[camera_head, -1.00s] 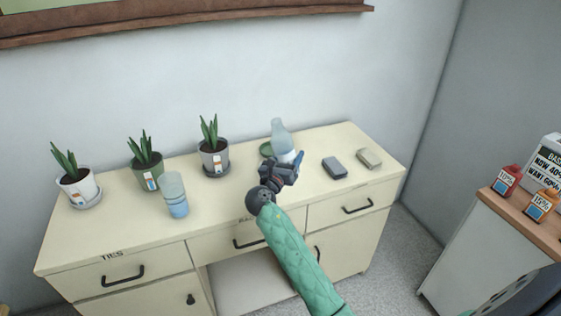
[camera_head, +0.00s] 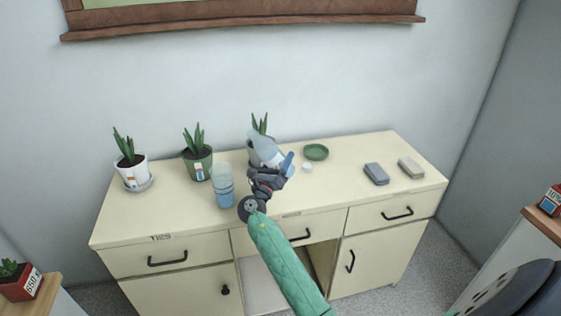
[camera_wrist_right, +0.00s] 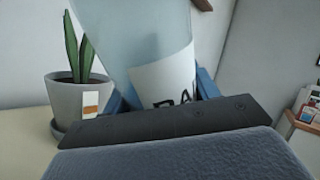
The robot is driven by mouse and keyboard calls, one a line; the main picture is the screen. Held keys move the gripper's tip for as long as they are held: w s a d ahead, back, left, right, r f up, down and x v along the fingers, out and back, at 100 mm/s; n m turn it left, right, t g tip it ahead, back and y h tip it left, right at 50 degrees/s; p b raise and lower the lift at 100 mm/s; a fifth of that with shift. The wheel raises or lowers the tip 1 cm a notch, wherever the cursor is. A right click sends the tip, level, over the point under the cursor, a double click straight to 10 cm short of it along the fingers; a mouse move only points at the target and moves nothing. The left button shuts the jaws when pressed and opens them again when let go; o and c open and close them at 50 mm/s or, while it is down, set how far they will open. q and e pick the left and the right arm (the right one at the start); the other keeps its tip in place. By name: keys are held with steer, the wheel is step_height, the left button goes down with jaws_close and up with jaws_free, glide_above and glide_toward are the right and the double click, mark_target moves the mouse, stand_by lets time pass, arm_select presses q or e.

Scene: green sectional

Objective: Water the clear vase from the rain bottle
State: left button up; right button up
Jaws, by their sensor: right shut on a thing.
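The rain bottle (camera_head: 262,145) is pale blue and translucent with a white label. It also shows in the right wrist view (camera_wrist_right: 130,35), where the label's visible letters read "RA". My right gripper (camera_head: 272,174) is shut on it and holds it above the dresser top, tilted with its top toward the left. The clear vase (camera_head: 223,182) stands upright on the dresser, left of the gripper and apart from it; its lower part is blue. The bottle's mouth is hard to make out. My left gripper is out of view.
On the dresser (camera_head: 340,185) stand a white-potted plant (camera_head: 132,173), a green-potted plant (camera_head: 198,166) and a grey-potted plant (camera_wrist_right: 78,104) partly behind the bottle. A green saucer (camera_head: 316,152), a small white piece (camera_head: 307,168) and two blocks (camera_head: 376,173) (camera_head: 411,167) lie right.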

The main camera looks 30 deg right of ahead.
steer(key=n+t, duration=0.1)
steer(key=a+n+t+b, duration=0.1)
steer(key=n, duration=0.1)
steer(key=n+t, duration=0.2)
steer(key=shift+w+a+r, duration=0.35)
steer(key=shift+a+r, duration=0.05)
steer(key=shift+w+a+r+n+t+y, duration=0.15)
steer(key=shift+a+n+t+y, duration=0.2)
steer(key=shift+n+t, duration=0.35)
steer(key=shift+a+r+n+t+y, duration=0.15)
steer(key=shift+n+t+y, duration=0.3)
steer(key=shift+n, duration=0.45)
steer(key=shift+w+a+r+n+t+y, duration=0.1)
steer(key=shift+a+n+t+y, duration=0.15)
steer(key=shift+n+t, duration=0.5)
steer(key=shift+w+a+n+t+y, duration=0.1)
steer(key=shift+a+n+t+y, duration=0.2)
steer(key=shift+n+t+y, duration=0.5)
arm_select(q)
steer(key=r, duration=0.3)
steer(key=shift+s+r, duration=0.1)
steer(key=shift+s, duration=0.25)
arm_select(e)
steer(key=shift+n, duration=0.25)
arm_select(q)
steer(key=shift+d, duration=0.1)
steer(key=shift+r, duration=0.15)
arm_select(e)
steer(key=shift+r, duration=0.1)
